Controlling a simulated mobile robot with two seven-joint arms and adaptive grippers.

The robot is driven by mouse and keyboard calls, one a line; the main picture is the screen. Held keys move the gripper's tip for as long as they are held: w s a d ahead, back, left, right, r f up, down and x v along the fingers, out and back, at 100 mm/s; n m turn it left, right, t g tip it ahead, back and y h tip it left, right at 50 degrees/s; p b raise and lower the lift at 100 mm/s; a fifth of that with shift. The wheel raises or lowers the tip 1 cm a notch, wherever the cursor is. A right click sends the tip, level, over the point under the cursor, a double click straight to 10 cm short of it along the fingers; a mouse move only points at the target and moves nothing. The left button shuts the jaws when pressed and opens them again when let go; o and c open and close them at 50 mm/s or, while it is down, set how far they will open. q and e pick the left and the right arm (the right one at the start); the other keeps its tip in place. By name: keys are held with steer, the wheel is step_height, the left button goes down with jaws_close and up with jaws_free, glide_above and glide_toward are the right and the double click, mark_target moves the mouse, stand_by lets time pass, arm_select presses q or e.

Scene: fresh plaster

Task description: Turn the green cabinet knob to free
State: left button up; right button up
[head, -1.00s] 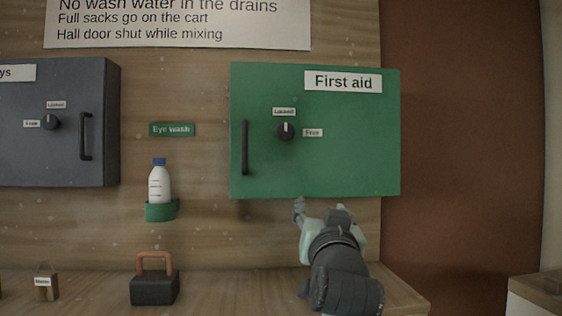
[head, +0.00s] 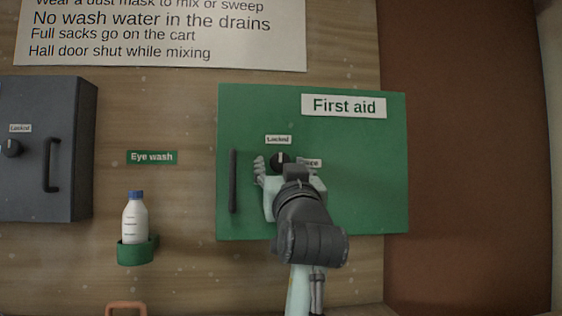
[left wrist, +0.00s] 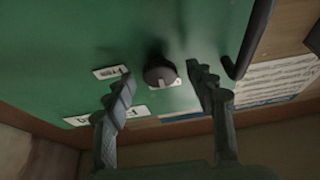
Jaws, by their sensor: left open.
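The green First aid cabinet (head: 370,150) hangs on the wood wall. Its black round knob (head: 279,159) has a white mark pointing up at the Locked label (head: 278,140); the Free label (head: 310,162), partly covered, is to its right. A black bar handle (head: 233,181) stands upright left of the knob. My left gripper (head: 284,170) is open in front of the cabinet, just below the knob in the head view. In the left wrist view the knob (left wrist: 158,72) shows between the two spread fingers (left wrist: 160,75), with gaps on both sides. My right gripper is out of view.
A dark grey cabinet (head: 75,150) with its own knob (head: 10,148) hangs at the left. Between the cabinets, an eye wash bottle (head: 135,222) sits in a green holder (head: 137,251). A reddish-brown panel (head: 465,170) stands at the right.

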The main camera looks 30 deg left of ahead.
arm_select(q)
steer(key=shift+w+a+r, duration=0.15)
steer(key=shift+w+a, duration=0.1)
steer(key=shift+w, duration=0.1)
steer(key=shift+c, duration=0.5)
jaws_close()
